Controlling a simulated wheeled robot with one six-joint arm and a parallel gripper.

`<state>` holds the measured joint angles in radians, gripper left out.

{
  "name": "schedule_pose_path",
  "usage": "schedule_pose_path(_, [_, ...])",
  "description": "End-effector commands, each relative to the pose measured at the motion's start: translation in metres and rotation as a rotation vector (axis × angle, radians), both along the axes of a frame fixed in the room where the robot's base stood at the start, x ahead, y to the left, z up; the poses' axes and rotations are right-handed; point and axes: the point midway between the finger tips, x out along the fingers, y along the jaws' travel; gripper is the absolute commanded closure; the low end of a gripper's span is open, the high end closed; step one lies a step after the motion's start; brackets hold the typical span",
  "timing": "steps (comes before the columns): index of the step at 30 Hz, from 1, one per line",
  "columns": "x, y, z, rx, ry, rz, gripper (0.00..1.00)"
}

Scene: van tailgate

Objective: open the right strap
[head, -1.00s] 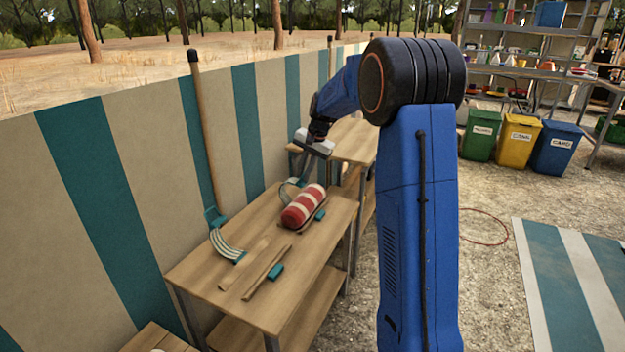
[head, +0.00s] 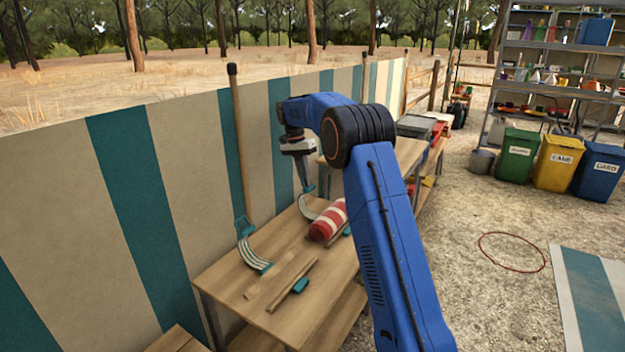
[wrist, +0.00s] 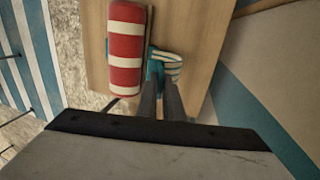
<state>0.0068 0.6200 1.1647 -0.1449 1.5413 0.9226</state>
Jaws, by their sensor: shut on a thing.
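The right strap (head: 306,209), teal and cream striped, rises in a curve from the table beside the red-and-white striped roll (head: 328,221). My gripper (head: 309,188) points down above the wall side of the roll, shut on the strap's teal end. In the wrist view the strap (wrist: 168,62) shows at the fingertips, just right of the roll (wrist: 126,48), with the fingers apart from the roll. The roll's top is bare of the strap. The left strap (head: 252,250) lies curved and loose on the wooden table (head: 232,280).
A striped wall (head: 60,215) runs close behind the table, with a long pole (head: 238,140) leaning on it. Wooden sticks (head: 285,280) and a teal buckle (head: 299,286) lie on the near tabletop. Bins (head: 555,160) stand far right.

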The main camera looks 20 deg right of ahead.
Motion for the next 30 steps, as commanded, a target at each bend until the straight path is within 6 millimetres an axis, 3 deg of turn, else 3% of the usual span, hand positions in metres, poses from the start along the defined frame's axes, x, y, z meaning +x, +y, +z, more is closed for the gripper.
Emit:
schedule_pose_path(10, [0.017, 0.017, -0.015, 0.005, 0.006, 0.002, 1.00])
schedule_pose_path(26, [0.020, 0.019, -0.018, 0.006, 0.007, 0.002, 1.00])
schedule_pose_path(29, [0.019, 0.019, -0.019, 0.006, 0.008, 0.002, 0.77])
schedule_pose_path(30, [0.019, 0.019, -0.019, 0.005, 0.009, 0.001, 0.75])
